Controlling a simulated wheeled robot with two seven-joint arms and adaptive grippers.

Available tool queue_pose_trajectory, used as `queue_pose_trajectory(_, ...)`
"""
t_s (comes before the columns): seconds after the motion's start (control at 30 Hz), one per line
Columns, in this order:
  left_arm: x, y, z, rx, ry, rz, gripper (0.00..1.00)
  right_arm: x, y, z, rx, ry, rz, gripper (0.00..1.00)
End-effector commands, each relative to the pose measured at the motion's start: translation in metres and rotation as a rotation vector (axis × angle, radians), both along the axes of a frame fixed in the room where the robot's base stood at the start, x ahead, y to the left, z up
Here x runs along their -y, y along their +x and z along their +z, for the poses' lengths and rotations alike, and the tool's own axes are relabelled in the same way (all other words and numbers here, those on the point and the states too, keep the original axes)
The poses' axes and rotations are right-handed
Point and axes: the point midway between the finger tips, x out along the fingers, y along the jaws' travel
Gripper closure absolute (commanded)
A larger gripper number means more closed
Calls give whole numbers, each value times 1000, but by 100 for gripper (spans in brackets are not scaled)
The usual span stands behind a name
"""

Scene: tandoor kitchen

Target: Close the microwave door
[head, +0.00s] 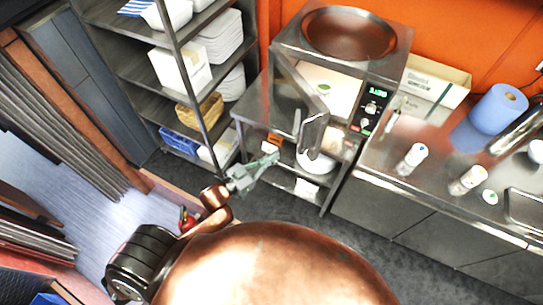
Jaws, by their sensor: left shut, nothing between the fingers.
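The microwave (372,100) stands on a metal stand against the orange wall, its front and lit green display facing me. Its door (298,97) is hinged on the left and stands open, swung out toward me, showing the pale interior. The door handle (312,133) is at the door's free edge. My left gripper (268,160) is shut and empty. In the picture it is below and left of the handle, apart from it. My right gripper is not in view.
A shelf rack (184,39) with plates and baskets stands left of the microwave. A steel counter (425,190) with bottles, a blue paper roll (497,108) and a cardboard box (437,78) is at the right.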

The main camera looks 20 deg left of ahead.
Motion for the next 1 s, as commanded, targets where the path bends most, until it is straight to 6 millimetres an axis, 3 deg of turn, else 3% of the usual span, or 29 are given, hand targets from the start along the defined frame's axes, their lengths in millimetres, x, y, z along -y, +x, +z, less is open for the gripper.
queue_pose_trajectory(0.3, 30, 60, 3, 2, -1, 1, 100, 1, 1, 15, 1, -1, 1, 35)
queue_pose_trajectory(0.5, 42, 85, 1, 0, 0, 1, 100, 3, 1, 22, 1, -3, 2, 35)
queue_pose_trajectory(1.0, 46, 94, -1, 0, 1, 1, 100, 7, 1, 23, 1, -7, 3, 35)
